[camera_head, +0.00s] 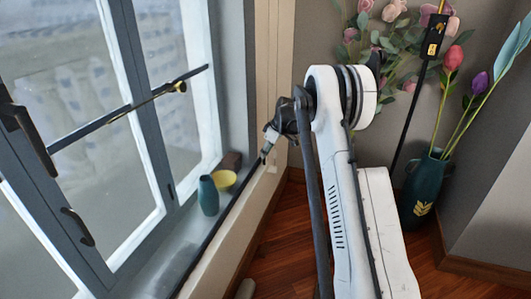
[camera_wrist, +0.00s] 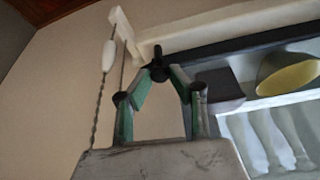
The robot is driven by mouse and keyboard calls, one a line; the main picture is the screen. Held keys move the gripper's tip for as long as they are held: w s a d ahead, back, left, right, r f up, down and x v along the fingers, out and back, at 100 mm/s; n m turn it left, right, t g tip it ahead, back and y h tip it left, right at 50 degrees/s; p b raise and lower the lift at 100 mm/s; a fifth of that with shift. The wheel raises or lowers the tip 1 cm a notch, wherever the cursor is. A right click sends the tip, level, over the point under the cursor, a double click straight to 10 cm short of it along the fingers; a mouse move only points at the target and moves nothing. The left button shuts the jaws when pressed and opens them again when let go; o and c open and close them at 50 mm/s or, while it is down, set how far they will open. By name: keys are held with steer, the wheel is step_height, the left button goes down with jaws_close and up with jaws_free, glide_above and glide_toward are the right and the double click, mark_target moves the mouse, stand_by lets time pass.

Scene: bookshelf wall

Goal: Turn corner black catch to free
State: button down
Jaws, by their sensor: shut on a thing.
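The black catch (camera_wrist: 157,50) is a small dark piece at the corner end of a dark bar (camera_wrist: 240,44) in the wrist view. My gripper (camera_wrist: 158,73) has its two green-and-grey fingers closed together around the catch's lower part. In the head view my gripper (camera_head: 266,150) reaches down to the sill's corner end, beside the wall. The catch is too small there to tell apart from the fingertips. Its exact turn angle cannot be told.
A teal vase (camera_head: 208,196), a yellow bowl (camera_head: 225,179) and a brown block (camera_head: 232,161) stand on the sill, left of my gripper. A white cord toggle (camera_wrist: 109,54) hangs close by. A flower vase (camera_head: 421,190) stands on the floor at right.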

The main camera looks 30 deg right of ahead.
steer(key=c, duration=1.6)
jaws_free()
steer(key=shift+o, duration=0.2)
steer(key=v, duration=1.2)
steer(key=shift+w, duration=0.1)
